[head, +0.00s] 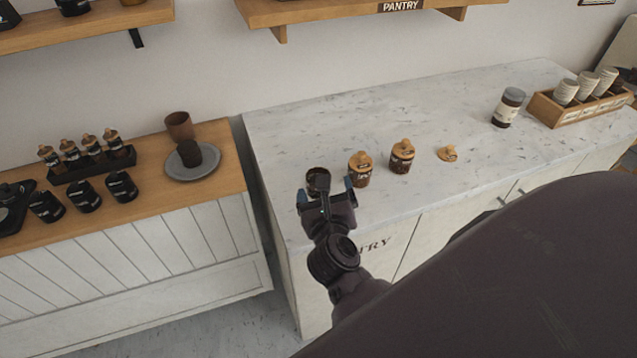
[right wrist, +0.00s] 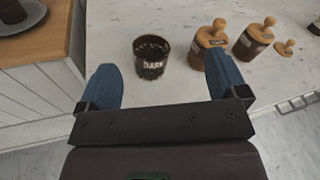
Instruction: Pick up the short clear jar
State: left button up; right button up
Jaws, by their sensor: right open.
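The short clear jar (head: 318,179) stands without a lid near the front left corner of the marble counter, with dark contents inside. In the right wrist view the open jar (right wrist: 151,57) stands upright, with a label reading "DARK" or similar. My right gripper (head: 326,190) is at the jar's front side. Its blue fingers are spread wide, and the jar shows between and beyond the fingertips in the wrist view (right wrist: 163,80), apart from them. My left gripper is not in view.
Two jars with wooden lids (head: 360,169) (head: 402,156) stand just right of the open jar. A loose wooden lid (head: 447,153) lies beyond them. A dark-labelled jar (head: 508,107) and a wooden crate of cups (head: 545,107) are at the right. A gap separates the left wooden counter (head: 222,168).

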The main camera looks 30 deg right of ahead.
aim_at(320, 194)
jog(key=f+m+g, duration=0.1)
jog(key=m, duration=0.1)
jog(key=a+f+m+g+y, duration=0.1)
jog(key=f, duration=0.1)
jog(key=shift+m+g, duration=0.3)
jog(key=shift+m, duration=0.1)
jog(key=shift+w+f, duration=0.15)
jog(key=shift+f, duration=0.15)
jog(key=x, duration=0.5)
jog(key=shift+w+f, duration=0.1)
jog(key=shift+f, duration=0.05)
jog(key=shift+f+p+x, duration=0.15)
jog(key=shift+p+x, duration=0.05)
jog(key=shift+x, duration=1.1)
jog(key=shift+f+p+x, duration=0.15)
jog(key=shift+f+x, duration=0.05)
jog(key=shift+x, duration=1.1)
jog(key=shift+a, duration=0.15)
jog(key=c, duration=1.1)
jog(key=shift+r, duration=0.1)
